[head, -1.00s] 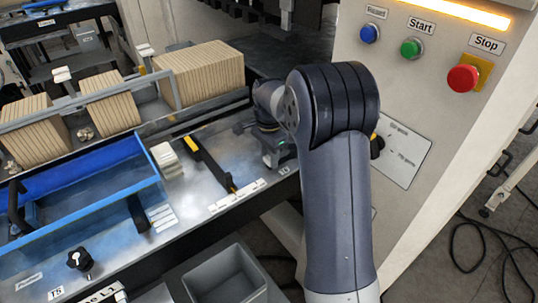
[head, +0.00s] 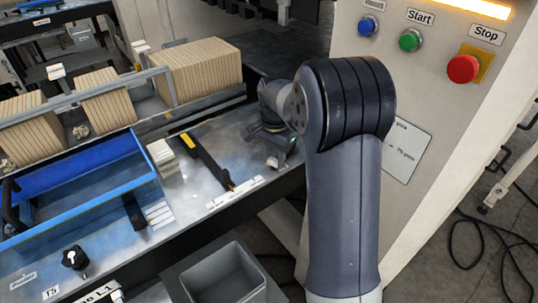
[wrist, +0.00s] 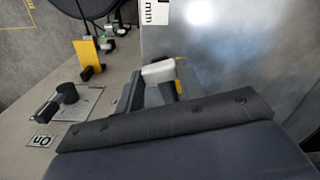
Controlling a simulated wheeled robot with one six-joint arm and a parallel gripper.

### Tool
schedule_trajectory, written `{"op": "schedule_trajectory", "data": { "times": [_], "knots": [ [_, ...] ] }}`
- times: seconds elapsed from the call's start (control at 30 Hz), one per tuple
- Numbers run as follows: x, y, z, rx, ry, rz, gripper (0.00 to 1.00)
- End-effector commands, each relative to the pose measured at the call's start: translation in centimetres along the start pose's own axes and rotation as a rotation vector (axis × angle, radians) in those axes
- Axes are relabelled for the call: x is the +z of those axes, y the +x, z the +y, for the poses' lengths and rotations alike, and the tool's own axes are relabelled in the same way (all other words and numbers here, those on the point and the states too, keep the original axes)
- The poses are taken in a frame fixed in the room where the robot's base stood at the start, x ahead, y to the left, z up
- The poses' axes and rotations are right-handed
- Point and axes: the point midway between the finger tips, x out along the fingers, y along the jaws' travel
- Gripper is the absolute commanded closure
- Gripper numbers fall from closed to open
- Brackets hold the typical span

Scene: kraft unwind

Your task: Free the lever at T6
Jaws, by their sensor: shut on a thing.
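My gripper (wrist: 163,88) shows in the wrist view as two dark fingers closed around a small pale block (wrist: 158,72). A bit of yellow shows just behind the block. I cannot tell from the picture whether this block is part of the lever at T6. In the head view my gripper (head: 281,153) is low over the right end of the metal bench, mostly hidden by my arm. No T6 label is readable.
A blue tray (head: 78,228) and stacks of kraft sheets (head: 195,72) stand to the left. A grey bin (head: 222,275) is in front. The panel with the Stop button (head: 463,69) rises at right.

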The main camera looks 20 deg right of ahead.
Motion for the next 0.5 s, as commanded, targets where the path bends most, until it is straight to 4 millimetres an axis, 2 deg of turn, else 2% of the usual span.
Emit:
{"op": "schedule_trajectory", "data": {
  "times": [0.5],
  "knots": [
    [-1.1,0.0,4.3,-0.001,-0.487,0.0,1.0]
  ]
}}
